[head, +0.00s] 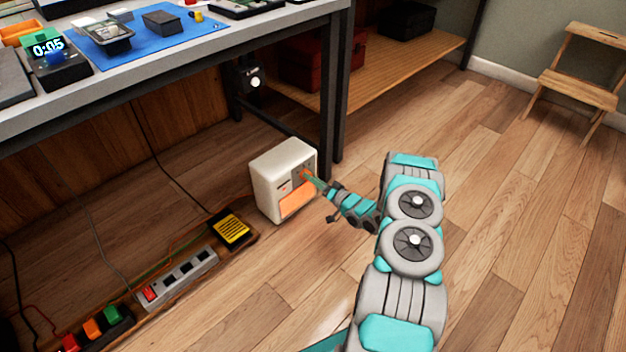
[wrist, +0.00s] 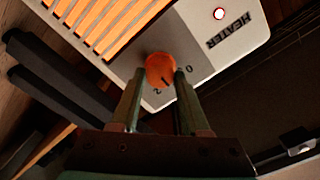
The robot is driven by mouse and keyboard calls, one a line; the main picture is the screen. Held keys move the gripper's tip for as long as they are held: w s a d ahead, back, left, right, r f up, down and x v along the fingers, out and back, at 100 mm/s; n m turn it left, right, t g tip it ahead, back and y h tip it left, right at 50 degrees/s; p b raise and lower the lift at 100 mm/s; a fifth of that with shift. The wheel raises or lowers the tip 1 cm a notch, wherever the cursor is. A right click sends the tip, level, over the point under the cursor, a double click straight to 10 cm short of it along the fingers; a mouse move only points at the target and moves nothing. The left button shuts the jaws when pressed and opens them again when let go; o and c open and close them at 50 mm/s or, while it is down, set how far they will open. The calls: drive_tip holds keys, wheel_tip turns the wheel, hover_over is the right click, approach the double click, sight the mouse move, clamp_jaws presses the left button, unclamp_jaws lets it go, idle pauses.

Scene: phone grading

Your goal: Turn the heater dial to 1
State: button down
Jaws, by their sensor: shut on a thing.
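The heater (head: 272,190) is a small cream box with an orange grille, standing on the floor under the table's edge. In the wrist view, its panel (wrist: 193,25) carries the word HEATER, a lit red-rimmed lamp and an orange dial (wrist: 158,64). The marks 0 and 2 show beside the dial; no clear 1 shows between them. A dark pointer line on the dial seems to face between 0 and 2. My gripper (wrist: 160,80) is shut on the dial, one finger on each side. In the head view, my gripper (head: 309,178) reaches the heater's front, and the dial is mostly hidden.
A table leg (head: 330,120) stands right behind the heater. A power strip (head: 178,277) and a black and yellow box (head: 231,229) lie to its left, with cables. The workbench (head: 200,65) overhangs the area. The wooden floor at right is clear up to a step stool (head: 578,90).

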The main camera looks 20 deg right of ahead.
drive_tip(key=shift+c, duration=2)
unclamp_jaws()
drive_tip(key=v, duration=0.7)
drive_tip(key=shift+s, duration=0.35)
drive_tip(key=shift+d, duration=0.1)
